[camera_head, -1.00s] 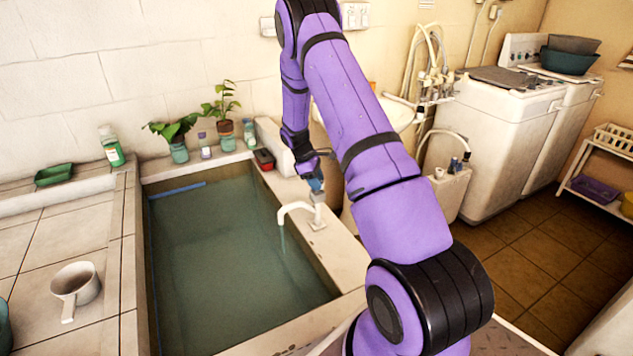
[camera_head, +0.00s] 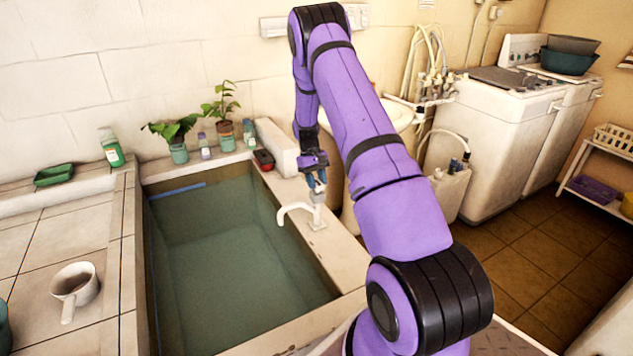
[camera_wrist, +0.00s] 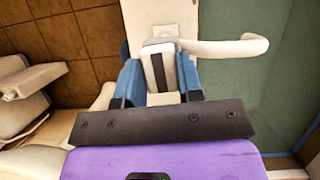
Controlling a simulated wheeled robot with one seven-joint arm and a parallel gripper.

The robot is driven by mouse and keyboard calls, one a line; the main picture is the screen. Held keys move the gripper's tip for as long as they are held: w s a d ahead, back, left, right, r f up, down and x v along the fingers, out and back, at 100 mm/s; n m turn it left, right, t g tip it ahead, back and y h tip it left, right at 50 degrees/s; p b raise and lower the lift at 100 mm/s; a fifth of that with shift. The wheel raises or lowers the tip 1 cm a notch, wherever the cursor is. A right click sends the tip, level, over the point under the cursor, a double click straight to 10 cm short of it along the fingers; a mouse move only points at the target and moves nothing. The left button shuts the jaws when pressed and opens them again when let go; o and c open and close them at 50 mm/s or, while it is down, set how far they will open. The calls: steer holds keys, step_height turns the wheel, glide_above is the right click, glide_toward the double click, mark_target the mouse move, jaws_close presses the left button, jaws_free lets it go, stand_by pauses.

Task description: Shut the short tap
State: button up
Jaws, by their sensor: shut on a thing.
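The short tap (camera_head: 297,210) is white, with a curved spout, and stands on the right rim of the water-filled basin. In the head view no stream falls from its spout. The spout (camera_wrist: 228,47) also shows in the wrist view, reaching right over the water. My gripper (camera_head: 316,186) is at the top of the tap, pointing down. In the wrist view my gripper's blue fingers (camera_wrist: 160,80) are shut on the tap's pale handle (camera_wrist: 159,66), which has a dark strip along it. The fingers partly hide the handle in the head view.
The basin (camera_head: 178,186) lies left of the tap. A red and black object (camera_head: 264,160), potted plants (camera_head: 222,112) and small bottles stand along its back rim. A white dipper (camera_head: 75,287) sits on the left tiles. Washing machines (camera_head: 510,135) stand at the right.

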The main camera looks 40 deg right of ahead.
steer(key=shift+m, duration=0.4)
steer(key=o, duration=0.9)
steer(key=shift+o, duration=0.2)
steer(key=v, duration=1)
steer(key=shift+d+r, duration=0.2)
steer(key=shift+r, duration=0.2)
